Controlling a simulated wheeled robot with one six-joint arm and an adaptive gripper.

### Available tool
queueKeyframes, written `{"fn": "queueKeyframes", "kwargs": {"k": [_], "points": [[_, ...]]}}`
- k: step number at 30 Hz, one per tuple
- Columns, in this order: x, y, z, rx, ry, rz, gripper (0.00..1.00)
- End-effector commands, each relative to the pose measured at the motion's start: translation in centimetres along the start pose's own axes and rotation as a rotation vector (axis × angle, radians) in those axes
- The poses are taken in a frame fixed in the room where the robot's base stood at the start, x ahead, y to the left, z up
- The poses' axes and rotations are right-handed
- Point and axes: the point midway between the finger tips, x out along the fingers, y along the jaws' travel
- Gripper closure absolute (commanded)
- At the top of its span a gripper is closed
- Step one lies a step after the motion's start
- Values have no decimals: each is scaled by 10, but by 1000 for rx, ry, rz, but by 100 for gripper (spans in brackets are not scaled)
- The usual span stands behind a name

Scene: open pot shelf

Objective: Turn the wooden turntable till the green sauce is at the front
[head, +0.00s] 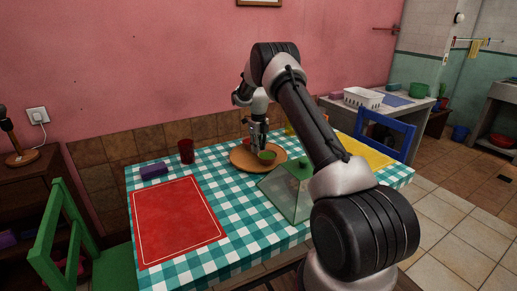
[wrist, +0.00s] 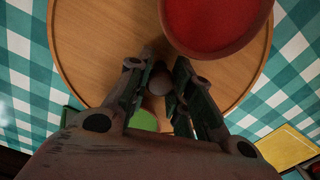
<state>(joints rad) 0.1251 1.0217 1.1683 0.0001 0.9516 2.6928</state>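The round wooden turntable (head: 238,160) lies on the checked cloth at the far middle of the table; its wood fills much of the wrist view (wrist: 95,45). The green sauce bowl (head: 267,157) sits on its front right part in the head view. In the wrist view the green one (wrist: 143,121) is mostly hidden behind my gripper. A red sauce bowl (wrist: 215,18) is on the turntable's far side. My gripper (wrist: 163,68) points down over the turntable. A small round knob (wrist: 157,83) shows between its fingers; I cannot tell whether they press on it.
A green glass cover (head: 288,195) stands close in front of the turntable. A red mat (head: 178,220) lies at left, with a purple block (head: 153,170) and a dark red cup (head: 186,151) behind it. A yellow mat (head: 367,152) lies at right.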

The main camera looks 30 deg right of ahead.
Motion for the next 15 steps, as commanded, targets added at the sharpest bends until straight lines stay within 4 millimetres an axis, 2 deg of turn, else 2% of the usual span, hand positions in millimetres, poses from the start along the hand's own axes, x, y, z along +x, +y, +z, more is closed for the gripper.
{"fn": "queueKeyframes", "kwargs": {"k": [1, 4, 15], "points": [[-1, -1, 0, 0, -1, -2, 73], [-1, -1, 0, 0, -1, -2, 55], [-4, 0, 0, 0, -1, -1, 54]]}}
